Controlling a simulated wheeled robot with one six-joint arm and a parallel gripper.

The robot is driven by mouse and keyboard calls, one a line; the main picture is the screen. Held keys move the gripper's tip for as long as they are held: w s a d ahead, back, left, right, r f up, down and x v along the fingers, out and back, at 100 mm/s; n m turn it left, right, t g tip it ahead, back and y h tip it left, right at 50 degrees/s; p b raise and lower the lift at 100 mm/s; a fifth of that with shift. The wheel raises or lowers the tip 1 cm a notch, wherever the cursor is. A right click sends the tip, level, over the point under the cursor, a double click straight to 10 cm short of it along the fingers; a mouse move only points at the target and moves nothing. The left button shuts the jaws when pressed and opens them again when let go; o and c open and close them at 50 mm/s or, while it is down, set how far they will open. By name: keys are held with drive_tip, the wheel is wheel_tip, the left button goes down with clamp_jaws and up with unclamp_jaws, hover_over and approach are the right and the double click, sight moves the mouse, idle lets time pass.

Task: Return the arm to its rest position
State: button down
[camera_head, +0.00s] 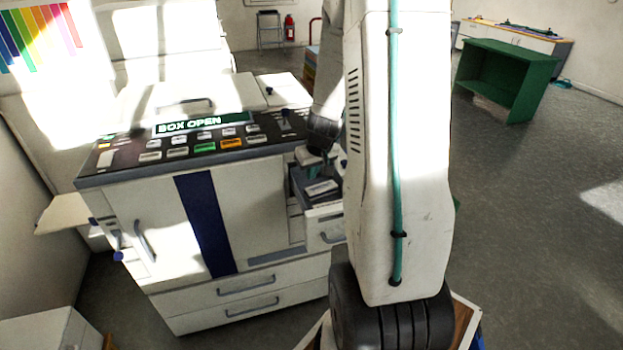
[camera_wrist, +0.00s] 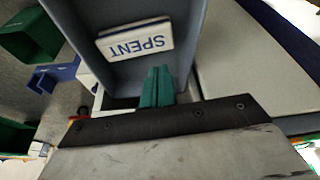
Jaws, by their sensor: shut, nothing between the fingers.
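My gripper (camera_wrist: 158,86) shows in the wrist view as two green fingers pressed together, shut and empty. It is over the near end of a grey open tray (camera_wrist: 117,72). A white block labelled SPENT (camera_wrist: 137,40) lies in the tray, just beyond the fingertips and apart from them. In the head view my white arm stands upright in the middle and hides part of the tray (camera_head: 297,188) at the copier's right side. The block (camera_head: 321,188) shows there as a pale shape.
A large copier (camera_head: 140,200) fills the left, its display reading BOX OPEN (camera_head: 202,124). A green open cabinet (camera_head: 508,78) stands at the back right, before a counter (camera_head: 540,42). A red extinguisher (camera_head: 290,28) is at the back. The floor on the right is clear.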

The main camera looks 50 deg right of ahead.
drive_tip(key=v, duration=0.6)
drive_tip(key=shift+a, duration=0.2)
drive_tip(key=shift+w, duration=0.1)
